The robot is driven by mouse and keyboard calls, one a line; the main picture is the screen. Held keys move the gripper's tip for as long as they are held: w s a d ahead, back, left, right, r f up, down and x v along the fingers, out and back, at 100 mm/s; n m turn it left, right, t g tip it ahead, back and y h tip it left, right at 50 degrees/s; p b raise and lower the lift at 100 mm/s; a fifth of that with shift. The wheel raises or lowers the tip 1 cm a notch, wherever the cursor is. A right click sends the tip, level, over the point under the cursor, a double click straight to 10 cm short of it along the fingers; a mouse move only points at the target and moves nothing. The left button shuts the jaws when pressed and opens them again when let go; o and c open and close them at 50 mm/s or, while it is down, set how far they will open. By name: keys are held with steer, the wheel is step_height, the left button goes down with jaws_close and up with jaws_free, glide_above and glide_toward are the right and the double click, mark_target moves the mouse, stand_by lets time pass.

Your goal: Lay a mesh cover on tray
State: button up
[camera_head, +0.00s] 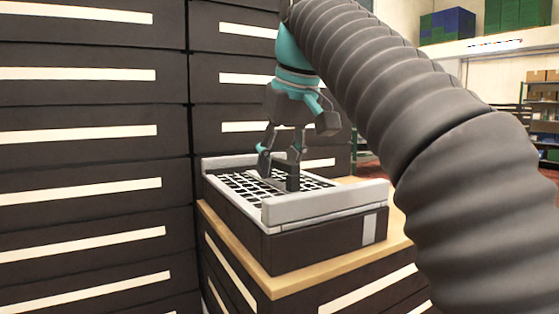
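A dark tray (318,246) with raised light grey end walls sits on top of a stack in the middle of the view. A black mesh cover (239,184) with a grid of openings lies flat across the tray top, between the end walls. My gripper (278,173) is teal and dark grey and points down over the middle of the mesh. Its two fingers are apart, with a gap showing between them. The fingertips are at or just above the mesh; I cannot tell whether they touch it. My gripper and arm hide part of the mesh and the far side of the tray.
A light wooden board (284,286) lies under the tray, on a dark stack with white strips. Tall stacks of dark trays (80,160) stand close behind and to the left. Shelves (541,110) with boxes stand far right. My arm covers much of the right side.

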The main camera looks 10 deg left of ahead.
stand_by(0.3)
steer(key=shift+v, duration=1.45)
steer(key=shift+s+d, duration=0.1)
steer(key=shift+s, duration=0.05)
steer(key=s+d, duration=0.2)
steer(key=s, duration=0.1)
steer(key=s+d, duration=0.2)
steer(key=s, duration=0.1)
steer(key=s+d, duration=0.2)
steer(key=s, duration=0.1)
steer(key=shift+s+d, duration=0.2)
steer(key=shift+d, duration=0.2)
steer(key=shift+s, duration=0.1)
